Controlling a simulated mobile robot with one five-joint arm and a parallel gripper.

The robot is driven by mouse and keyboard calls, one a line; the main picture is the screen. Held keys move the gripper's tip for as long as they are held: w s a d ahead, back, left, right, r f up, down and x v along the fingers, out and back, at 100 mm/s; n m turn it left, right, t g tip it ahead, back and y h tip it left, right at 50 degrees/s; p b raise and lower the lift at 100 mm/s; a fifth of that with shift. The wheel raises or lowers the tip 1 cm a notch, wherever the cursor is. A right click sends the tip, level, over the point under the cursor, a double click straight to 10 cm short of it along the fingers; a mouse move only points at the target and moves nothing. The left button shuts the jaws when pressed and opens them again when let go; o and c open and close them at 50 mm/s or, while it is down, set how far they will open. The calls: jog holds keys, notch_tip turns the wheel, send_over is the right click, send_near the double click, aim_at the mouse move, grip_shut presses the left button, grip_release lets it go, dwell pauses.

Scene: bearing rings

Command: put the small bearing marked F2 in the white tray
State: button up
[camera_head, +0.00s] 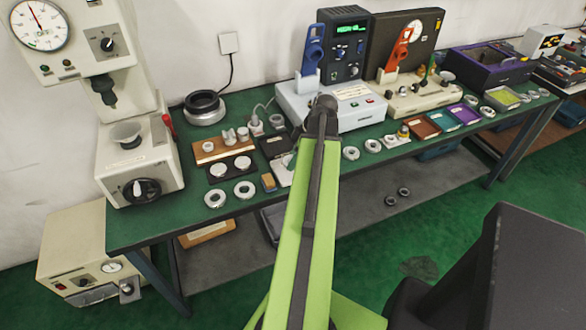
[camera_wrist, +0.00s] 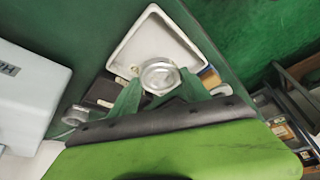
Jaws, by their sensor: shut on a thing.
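My gripper (camera_wrist: 160,88) is shut on a small metal bearing ring (camera_wrist: 159,75), held between its two green fingertips in the wrist view. No marking can be read on the ring. The white tray (camera_wrist: 150,28) is a shallow square dish behind the ring. The ring overlaps the tray's near part in this view; its height above the tray cannot be told. The tray's visible floor looks empty. In the head view, my arm hides the gripper and held ring; a pale edge of the tray (camera_head: 280,176) shows left of the arm.
Other bearing rings (camera_head: 215,198) lie on the green bench left of my arm, with more (camera_head: 351,153) to its right. A dark block (camera_wrist: 103,94) is beside the tray. A white instrument (camera_head: 330,106) stands behind. A large dial machine (camera_head: 135,160) stands at the left.

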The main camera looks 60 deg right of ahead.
notch_tip(320, 180, down, 4)
jog(key=shift+r+b, duration=0.25)
jog(key=shift+b, duration=0.9)
jog(key=shift+r, duration=0.25)
jog(key=shift+f, duration=0.2)
jog(key=o, duration=1.7)
jog(key=shift+c, duration=0.2)
jog(key=shift+r, duration=0.1)
jog(key=shift+s+r+p, duration=0.1)
jog(key=shift+r+p, duration=0.45)
jog(key=shift+p, duration=0.15)
jog(key=p+v, duration=1)
jog(key=v, duration=0.1)
